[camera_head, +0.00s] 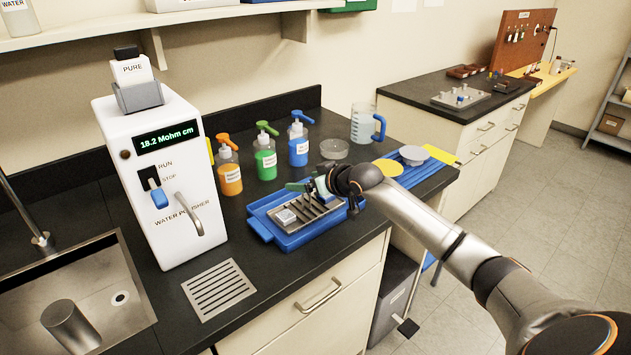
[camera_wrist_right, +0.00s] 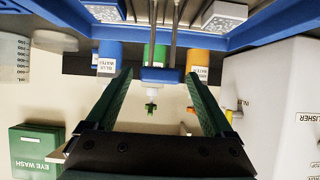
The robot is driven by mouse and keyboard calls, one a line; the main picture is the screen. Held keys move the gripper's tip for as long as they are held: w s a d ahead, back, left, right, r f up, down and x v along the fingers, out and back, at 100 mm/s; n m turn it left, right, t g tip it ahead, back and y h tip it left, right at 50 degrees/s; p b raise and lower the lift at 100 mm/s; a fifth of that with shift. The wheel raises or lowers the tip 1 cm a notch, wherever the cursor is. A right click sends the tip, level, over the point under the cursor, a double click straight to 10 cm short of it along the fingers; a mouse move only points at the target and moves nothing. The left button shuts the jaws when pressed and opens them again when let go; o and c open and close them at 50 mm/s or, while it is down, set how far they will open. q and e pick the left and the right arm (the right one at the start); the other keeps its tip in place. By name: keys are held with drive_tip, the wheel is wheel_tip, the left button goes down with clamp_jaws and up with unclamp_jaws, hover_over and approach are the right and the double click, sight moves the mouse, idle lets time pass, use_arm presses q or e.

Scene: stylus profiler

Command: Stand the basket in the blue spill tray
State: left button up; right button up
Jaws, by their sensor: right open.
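The blue spill tray (camera_head: 279,237) lies on the dark bench, right of the white water polisher. A grey slatted piece and a small white block (camera_head: 286,216) show inside it. The basket's metal uprights (camera_wrist_right: 165,35) and blue handle bar (camera_wrist_right: 160,75) show in the right wrist view, in line with the tray; the basket appears to be in the tray, but its base contact is hidden. My right gripper (camera_wrist_right: 157,105) is open, with its green fingers on either side of the handle and gaps showing. My left gripper is out of view.
Orange (camera_head: 229,172), green (camera_head: 265,157) and blue (camera_head: 298,147) bottles stand behind the tray. A glass dish (camera_head: 334,149) and a jug (camera_head: 363,122) stand further right. A sink (camera_head: 100,295) is at the left.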

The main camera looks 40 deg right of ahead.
drive_tip(key=a+v, duration=0.1)
drive_tip(key=v, duration=1.1)
drive_tip(key=shift+d, duration=0.5)
